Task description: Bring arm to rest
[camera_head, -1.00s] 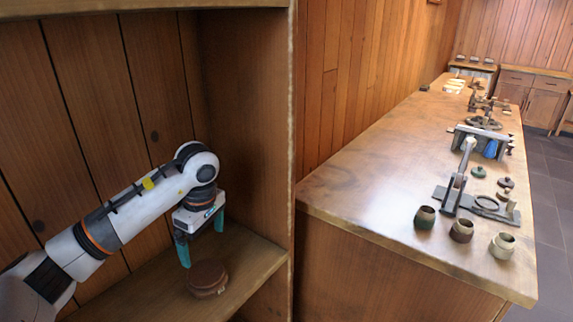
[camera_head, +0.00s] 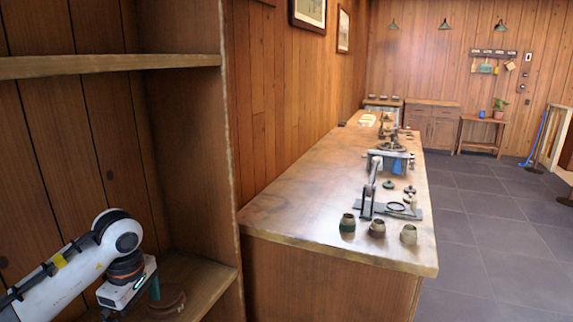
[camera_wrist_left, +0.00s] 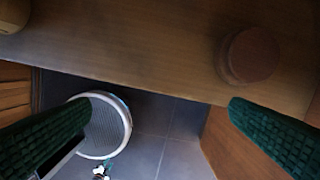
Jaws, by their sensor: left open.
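My left arm comes in from the lower left in the head view, in front of an open wooden shelf unit. My left gripper (camera_head: 132,302) is at the bottom edge of that view, partly cut off, just left of a round brown lidded-looking object (camera_head: 170,301) on the lower shelf board. In the wrist view the two dark green fingers (camera_wrist_left: 160,130) are wide apart with nothing between them. The brown round object (camera_wrist_left: 250,55) stands on the board there, apart from the fingers. My right gripper is not in view.
The shelf's upper board (camera_head: 110,65) and side wall (camera_head: 185,150) are close to the arm. A tan round item (camera_wrist_left: 12,14) shows at the wrist view's corner. Right of the shelf, a long workbench (camera_head: 300,205) carries several small pots and a metal lever device (camera_head: 372,190). Open floor lies beyond.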

